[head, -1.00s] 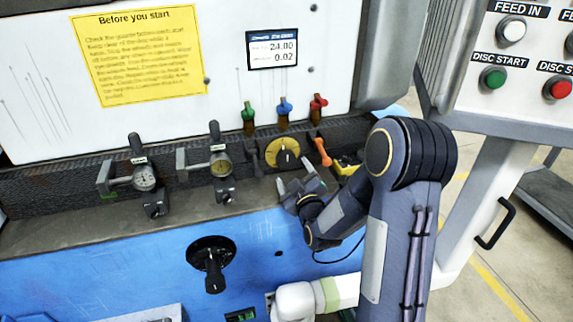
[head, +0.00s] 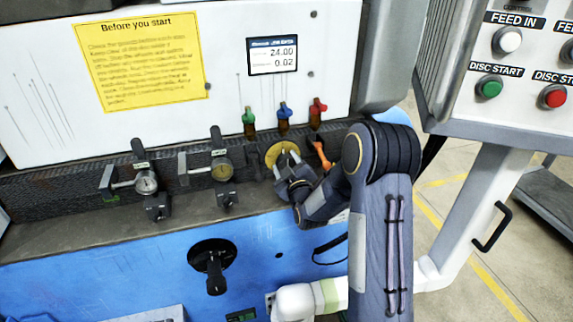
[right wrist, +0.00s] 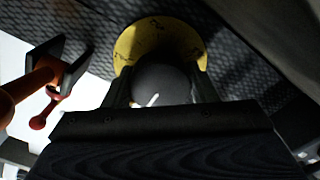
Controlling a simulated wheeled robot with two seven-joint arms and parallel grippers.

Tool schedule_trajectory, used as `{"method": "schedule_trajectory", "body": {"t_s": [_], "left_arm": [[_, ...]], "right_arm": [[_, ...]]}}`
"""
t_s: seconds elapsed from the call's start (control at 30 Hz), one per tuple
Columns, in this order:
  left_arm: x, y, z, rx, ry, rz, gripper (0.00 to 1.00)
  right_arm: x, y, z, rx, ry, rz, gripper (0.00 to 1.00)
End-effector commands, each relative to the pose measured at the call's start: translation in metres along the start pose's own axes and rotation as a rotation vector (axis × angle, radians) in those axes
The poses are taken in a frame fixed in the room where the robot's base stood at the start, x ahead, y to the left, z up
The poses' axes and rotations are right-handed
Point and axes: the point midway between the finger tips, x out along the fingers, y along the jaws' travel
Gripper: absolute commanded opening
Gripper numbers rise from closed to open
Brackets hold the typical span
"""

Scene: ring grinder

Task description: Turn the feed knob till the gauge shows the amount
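A round yellow dial plate (head: 271,158) with a dark knob sits on the dark front rail of the machine. In the right wrist view the knob (right wrist: 157,80) has a white pointer mark, in front of the yellow plate (right wrist: 160,40). My right gripper (head: 287,166) is at the knob, with one finger on each side of it; in the right wrist view the fingers (right wrist: 160,88) flank the knob. I cannot tell whether they touch it. The digital display (head: 272,56) above reads 24.00 and 0.02. My left gripper is not in view.
Green (head: 249,122), blue (head: 284,115) and red (head: 317,110) valves stand above the knob. An orange lever (head: 320,154) is close on its right. A black crank (head: 213,262) is on the blue front panel.

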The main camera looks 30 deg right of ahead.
Motion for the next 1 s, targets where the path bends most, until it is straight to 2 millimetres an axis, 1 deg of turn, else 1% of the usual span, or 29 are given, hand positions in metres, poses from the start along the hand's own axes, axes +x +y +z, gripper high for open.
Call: {"method": "schedule_trajectory", "body": {"t_s": [0.03, 0.13, 0.17, 0.33, 0.47, 0.67, 1.0], "left_arm": [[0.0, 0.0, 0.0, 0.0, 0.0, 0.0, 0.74], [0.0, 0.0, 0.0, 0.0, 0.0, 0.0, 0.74], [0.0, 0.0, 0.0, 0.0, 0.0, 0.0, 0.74], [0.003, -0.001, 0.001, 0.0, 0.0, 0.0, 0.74], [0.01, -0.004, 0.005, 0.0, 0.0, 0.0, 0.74], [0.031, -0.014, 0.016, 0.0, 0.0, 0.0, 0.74], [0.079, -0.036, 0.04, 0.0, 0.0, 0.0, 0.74]], "right_arm": [[0.0, 0.0, 0.0, 0.0, 0.0, -0.001, 0.44], [0.0, 0.0, 0.0, 0.0, 0.0, -0.001, 0.31], [0.0, 0.0, 0.0, 0.0, 0.0, -0.001, 0.29], [0.0, -0.001, 0.001, 0.01, 0.0, -0.001, 0.29], [0.0, -0.002, 0.002, 0.043, 0.002, 0.001, 0.29], [0.0, -0.004, 0.005, 0.155, 0.003, 0.001, 0.3], [0.0, -0.004, 0.006, 0.462, 0.005, 0.002, 0.3]]}}
